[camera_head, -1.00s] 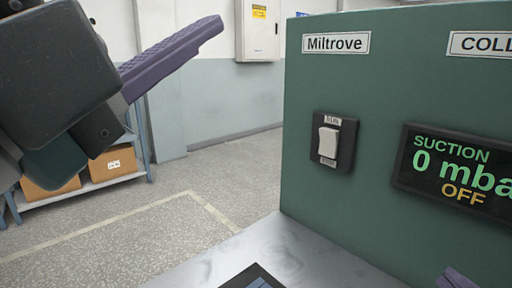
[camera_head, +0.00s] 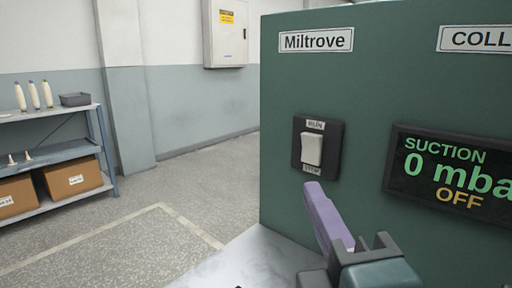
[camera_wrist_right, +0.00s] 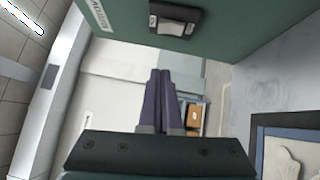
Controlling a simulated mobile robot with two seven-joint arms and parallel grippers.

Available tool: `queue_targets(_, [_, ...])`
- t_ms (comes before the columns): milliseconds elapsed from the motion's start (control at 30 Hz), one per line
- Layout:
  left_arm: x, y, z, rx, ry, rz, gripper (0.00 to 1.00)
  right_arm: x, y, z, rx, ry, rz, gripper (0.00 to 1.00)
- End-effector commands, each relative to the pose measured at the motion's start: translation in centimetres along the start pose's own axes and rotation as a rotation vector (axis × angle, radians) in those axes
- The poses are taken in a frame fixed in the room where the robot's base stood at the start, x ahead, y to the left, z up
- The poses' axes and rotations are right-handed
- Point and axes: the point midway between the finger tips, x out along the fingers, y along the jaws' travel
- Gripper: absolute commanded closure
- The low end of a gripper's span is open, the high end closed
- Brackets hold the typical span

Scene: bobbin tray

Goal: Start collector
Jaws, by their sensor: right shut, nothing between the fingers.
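The collector is a green cabinet (camera_head: 350,80) with a "Miltrove" label. A white rocker switch (camera_head: 312,150) in a black frame is on its front, with small labels above and below it. The display (camera_head: 455,172) reads "SUCTION 0 mba", cut off at the edge, and "OFF". My right gripper (camera_head: 318,192) has shut purple fingers, empty, with the tips just below the switch in the picture; I cannot tell if they touch the panel. In the right wrist view the shut fingers (camera_wrist_right: 159,80) point below the switch (camera_wrist_right: 172,27). My left gripper is out of view.
A pale metal surface (camera_head: 240,262) lies in front of the cabinet. A blue-grey shelf (camera_head: 50,152) with bobbins, a grey bin and cardboard boxes (camera_head: 75,178) stands at the left. A wall box (camera_head: 225,35) hangs behind. The floor between is open.

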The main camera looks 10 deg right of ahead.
Motion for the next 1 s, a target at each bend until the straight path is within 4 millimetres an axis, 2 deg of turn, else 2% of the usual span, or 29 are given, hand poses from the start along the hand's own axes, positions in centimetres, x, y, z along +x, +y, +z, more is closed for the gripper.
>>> queue_targets(167, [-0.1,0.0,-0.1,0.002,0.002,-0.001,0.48,0.2,0.0,0.0,0.001,-0.001,0.000,1.00])
queue_targets(267, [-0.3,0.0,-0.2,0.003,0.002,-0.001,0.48,0.9,0.1,0.0,0.001,-0.001,0.001,1.00])
queue_targets(367, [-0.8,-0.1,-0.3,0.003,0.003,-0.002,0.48,2.5,0.3,0.1,0.001,-0.004,0.001,1.00])
queue_targets(733, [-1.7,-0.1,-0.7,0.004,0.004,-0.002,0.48,10.3,0.2,0.1,0.002,-0.003,0.001,1.00])
queue_targets(1000, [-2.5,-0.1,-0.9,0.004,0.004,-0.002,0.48,12.5,0.0,2.6,0.001,-0.003,-0.002,1.00])
